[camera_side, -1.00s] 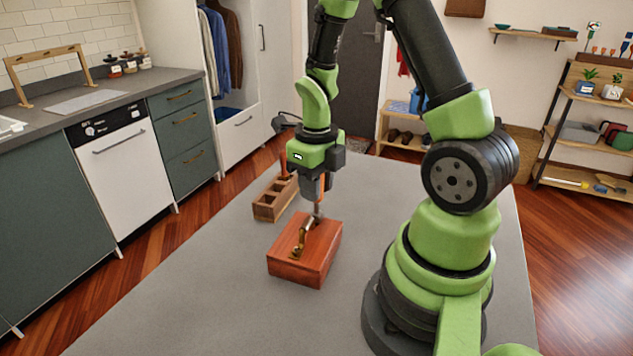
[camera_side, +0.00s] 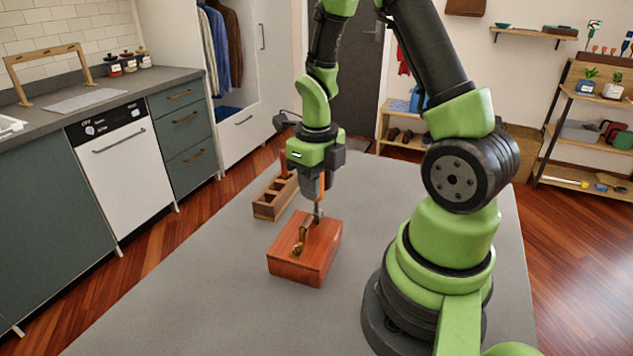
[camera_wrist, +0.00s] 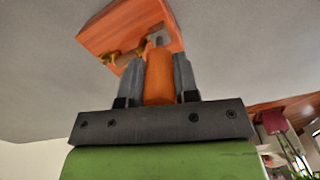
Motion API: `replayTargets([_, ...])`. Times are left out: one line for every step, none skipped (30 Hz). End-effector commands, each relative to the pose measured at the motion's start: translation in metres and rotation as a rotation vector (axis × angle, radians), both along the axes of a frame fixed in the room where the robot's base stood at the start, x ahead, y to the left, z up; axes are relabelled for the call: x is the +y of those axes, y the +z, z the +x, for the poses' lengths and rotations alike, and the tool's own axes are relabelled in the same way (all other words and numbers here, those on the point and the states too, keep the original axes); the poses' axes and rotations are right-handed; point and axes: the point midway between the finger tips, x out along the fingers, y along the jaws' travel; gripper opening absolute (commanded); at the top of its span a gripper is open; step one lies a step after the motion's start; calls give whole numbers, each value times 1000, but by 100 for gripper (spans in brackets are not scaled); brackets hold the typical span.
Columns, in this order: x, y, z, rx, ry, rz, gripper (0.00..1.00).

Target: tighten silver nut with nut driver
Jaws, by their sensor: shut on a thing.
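My gripper (camera_side: 317,192) points down over a reddish wooden block (camera_side: 290,262) on the grey table. It is shut on the orange handle of the nut driver (camera_wrist: 159,76), which sits between the two grey fingers in the wrist view. The driver's metal shaft (camera_side: 318,210) stands about upright, its lower end at the block's far right part. A brass-coloured piece (camera_side: 301,238) lies on the block's top, left of the shaft. The block also shows in the wrist view (camera_wrist: 120,24). I cannot make out the silver nut; the driver's tip hides that spot.
A wooden holder with compartments (camera_side: 268,212) stands behind and left of the block, with an orange upright thing (camera_side: 284,165) at its far end. The table (camera_side: 190,290) is clear at the front left. My arm's base takes up the right side.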

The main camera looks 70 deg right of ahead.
Motion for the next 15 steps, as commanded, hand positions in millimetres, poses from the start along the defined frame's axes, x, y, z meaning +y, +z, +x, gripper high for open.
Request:
replayTargets([0,0,0,0,0,0,0])
replayTargets([0,0,0,0,-1,0,0])
replayTargets([0,1,0,-1,-1,0,0])
replayTargets([0,2,0,-1,-1,0,0])
replayTargets([0,3,0,-2,-1,0,0])
replayTargets([0,5,1,-3,-1,-2,0])
replayTargets([0,6,1,-3,-1,-2,0])
replayTargets([0,8,1,-3,-2,-1,0])
replayTargets([0,10,1,-3,-2,-2,0])
replayTargets([0,12,1,-4,-2,-2,0])
replayTargets([0,13,1,-3,-2,-1,0])
replayTargets([0,16,1,-3,-2,-2,0])
replayTargets([0,17,1,-3,-1,-2,0])
replayTargets([0,19,0,-3,-1,-2,0])
replayTargets([0,21,1,-3,-1,-2,0])
